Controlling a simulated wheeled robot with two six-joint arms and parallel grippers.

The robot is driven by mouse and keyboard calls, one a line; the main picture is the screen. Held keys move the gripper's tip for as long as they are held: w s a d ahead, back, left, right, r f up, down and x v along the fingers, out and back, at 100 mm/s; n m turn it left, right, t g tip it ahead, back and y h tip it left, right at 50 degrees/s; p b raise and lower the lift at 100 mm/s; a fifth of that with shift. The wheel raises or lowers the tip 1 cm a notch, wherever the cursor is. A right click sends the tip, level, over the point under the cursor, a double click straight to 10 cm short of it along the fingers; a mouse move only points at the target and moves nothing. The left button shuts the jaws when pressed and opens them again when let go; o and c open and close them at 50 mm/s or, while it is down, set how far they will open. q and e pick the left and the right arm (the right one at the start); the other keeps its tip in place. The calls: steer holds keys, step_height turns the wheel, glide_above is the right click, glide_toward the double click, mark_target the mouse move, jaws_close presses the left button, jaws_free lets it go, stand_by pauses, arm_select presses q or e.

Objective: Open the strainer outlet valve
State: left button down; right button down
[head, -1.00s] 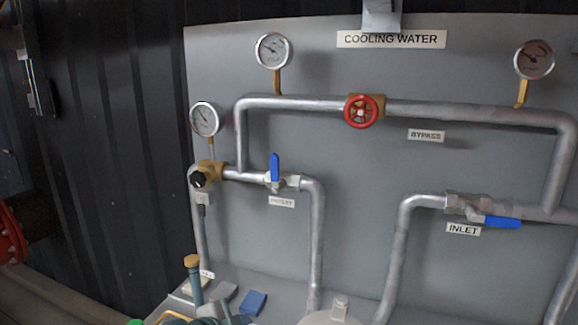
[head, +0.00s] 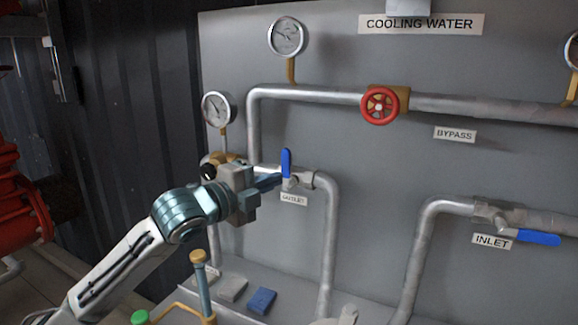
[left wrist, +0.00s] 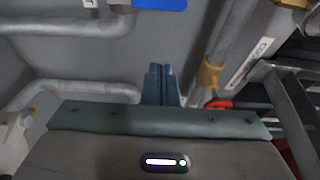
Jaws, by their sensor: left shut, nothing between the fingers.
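The outlet valve's blue handle (head: 286,163) stands upright, across the short pipe, just above the OUTLET label (head: 293,199). My left gripper (head: 279,179) is shut and empty. Its fingertips are just left of the handle's lower part; I cannot tell whether they touch it. In the left wrist view, the closed fingers (left wrist: 161,85) point toward the panel. A blue piece (left wrist: 160,4) is cut off at the top edge there, and I cannot tell which handle it is. My right gripper is not in view.
The red bypass wheel (head: 380,105) is on the upper pipe. The blue inlet handle (head: 539,238) lies along its pipe at right. A gauge (head: 218,108) rises behind my left arm. Below are a blue block (head: 262,300) and a capped post (head: 199,270).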

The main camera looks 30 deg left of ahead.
mark_target(288, 166)
arm_select(q)
steer(key=shift+w, duration=0.1)
steer(key=shift+w+a+p, duration=0.2)
steer(key=shift+w+p, duration=0.9)
steer(key=shift+w, duration=0.4)
steer(key=shift+w+a+p, duration=0.2)
steer(key=shift+w+p, duration=0.95)
steer(key=shift+w, duration=0.4)
steer(key=shift+w+a+p, duration=0.2)
steer(key=shift+w+p, duration=0.9)
steer(key=shift+w, duration=0.4)
